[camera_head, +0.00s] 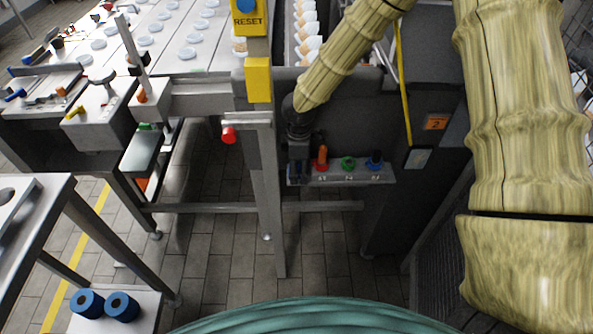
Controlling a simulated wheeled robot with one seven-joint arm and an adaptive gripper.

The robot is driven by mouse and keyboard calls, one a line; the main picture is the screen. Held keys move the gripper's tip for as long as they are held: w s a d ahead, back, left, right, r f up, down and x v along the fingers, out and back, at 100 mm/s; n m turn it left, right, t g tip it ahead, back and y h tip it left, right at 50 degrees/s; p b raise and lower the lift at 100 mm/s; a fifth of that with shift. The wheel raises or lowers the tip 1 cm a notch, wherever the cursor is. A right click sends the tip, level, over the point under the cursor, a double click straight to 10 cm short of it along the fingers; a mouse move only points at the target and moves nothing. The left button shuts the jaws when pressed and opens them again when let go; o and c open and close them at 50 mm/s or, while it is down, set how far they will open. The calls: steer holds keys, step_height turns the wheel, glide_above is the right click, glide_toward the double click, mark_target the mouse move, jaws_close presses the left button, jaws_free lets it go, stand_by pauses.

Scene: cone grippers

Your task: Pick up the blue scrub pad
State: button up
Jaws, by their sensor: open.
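My gripper (298,174) is dark and points down at the left end of a small grey shelf (340,178). It is open, but its fingertips are small and dark against the shelf. I cannot clearly make out a blue scrub pad. A small blue item (375,160) stands at the right end of the shelf, apart from my gripper. I cannot tell whether it is the pad. My gripper hides part of the shelf's left end.
A red-orange item (321,160) and a green item (348,163) stand on the shelf, close to the right of my gripper. A conveyor table (205,88) with a metal leg is to the left. Two blue rolls (104,305) lie at lower left. Tiled floor (220,250) is open below.

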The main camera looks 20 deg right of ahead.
mark_target(299, 167)
steer(key=shift+c, duration=0.2)
steer(key=c, duration=1)
steer(key=shift+r, duration=0.15)
steer(key=shift+r, duration=0.5)
steer(key=shift+s+a+r, duration=0.1)
steer(key=shift+s+r, duration=0.05)
steer(key=shift+r, duration=0.45)
steer(key=shift+s+r, duration=0.15)
steer(key=shift+r, duration=0.45)
steer(key=s+a, duration=0.1)
steer(key=s, duration=0.4)
steer(key=s+a+r+b, duration=0.1)
steer(key=s+a, duration=0.1)
steer(key=s, duration=0.2)
steer(key=s+a, duration=0.1)
steer(key=s, duration=0.4)
steer(key=shift+s+a+r+b, duration=0.2)
steer(key=shift+s+a+b, duration=0.05)
steer(key=shift+s+b, duration=0.15)
